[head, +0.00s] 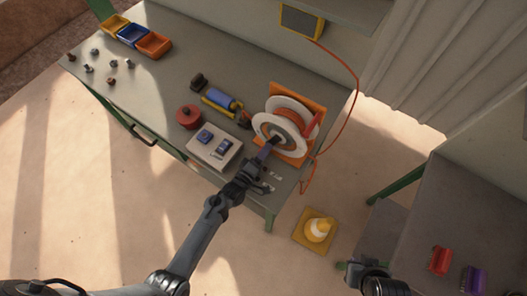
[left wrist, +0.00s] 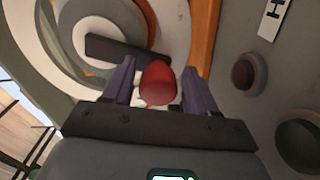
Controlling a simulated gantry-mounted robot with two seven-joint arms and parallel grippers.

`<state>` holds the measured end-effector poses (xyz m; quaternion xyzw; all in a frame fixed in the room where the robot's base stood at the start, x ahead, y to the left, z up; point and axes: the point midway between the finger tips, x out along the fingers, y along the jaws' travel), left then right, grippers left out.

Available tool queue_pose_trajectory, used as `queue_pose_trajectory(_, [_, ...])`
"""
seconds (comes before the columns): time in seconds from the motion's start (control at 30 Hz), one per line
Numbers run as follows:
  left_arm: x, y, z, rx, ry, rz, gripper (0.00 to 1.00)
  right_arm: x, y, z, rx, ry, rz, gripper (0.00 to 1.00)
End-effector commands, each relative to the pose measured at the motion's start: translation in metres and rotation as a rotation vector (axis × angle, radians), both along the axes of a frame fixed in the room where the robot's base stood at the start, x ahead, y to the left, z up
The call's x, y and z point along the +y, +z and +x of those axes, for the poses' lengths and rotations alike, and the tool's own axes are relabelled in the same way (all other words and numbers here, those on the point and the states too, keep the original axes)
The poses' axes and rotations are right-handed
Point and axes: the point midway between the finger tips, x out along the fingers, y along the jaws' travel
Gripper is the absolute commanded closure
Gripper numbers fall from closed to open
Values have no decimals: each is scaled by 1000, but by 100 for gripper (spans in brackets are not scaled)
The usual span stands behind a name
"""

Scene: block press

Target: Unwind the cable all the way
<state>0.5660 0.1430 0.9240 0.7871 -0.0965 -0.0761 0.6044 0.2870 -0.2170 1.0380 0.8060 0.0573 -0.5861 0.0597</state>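The cable reel (head: 299,112) has white flanges, with orange cable wound between them, on an orange mount at the workbench's right end. In the left wrist view, a dark crank bar (left wrist: 112,50) crosses the reel's face (left wrist: 60,30), with a red knob (left wrist: 157,84) at its end. My left gripper (head: 266,150) is at the reel's front; its purple fingers (left wrist: 157,86) are apart on either side of the knob, with narrow gaps visible. My right gripper (head: 352,270) is at the bottom, away from the reel; its finger opening is unclear.
Loose orange cable (head: 356,82) runs from a yellow wall box (head: 302,20) and hangs past the bench's right edge. A switch panel (head: 214,148) and red round object (head: 189,117) lie left of the reel. A yellow-white cone (head: 318,230) stands on the floor.

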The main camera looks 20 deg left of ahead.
Motion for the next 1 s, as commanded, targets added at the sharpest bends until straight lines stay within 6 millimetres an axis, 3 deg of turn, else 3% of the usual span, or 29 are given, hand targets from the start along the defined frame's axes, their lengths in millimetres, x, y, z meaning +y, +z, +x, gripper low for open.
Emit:
queue_pose_trajectory(0.47, [3,1,-7,-3,1,0,35,-1,1,0,0,2,-4,100])
queue_pose_trajectory(1.0, [22,0,-88,0,1,1,35,-2,1,0,1,6,-10,100])
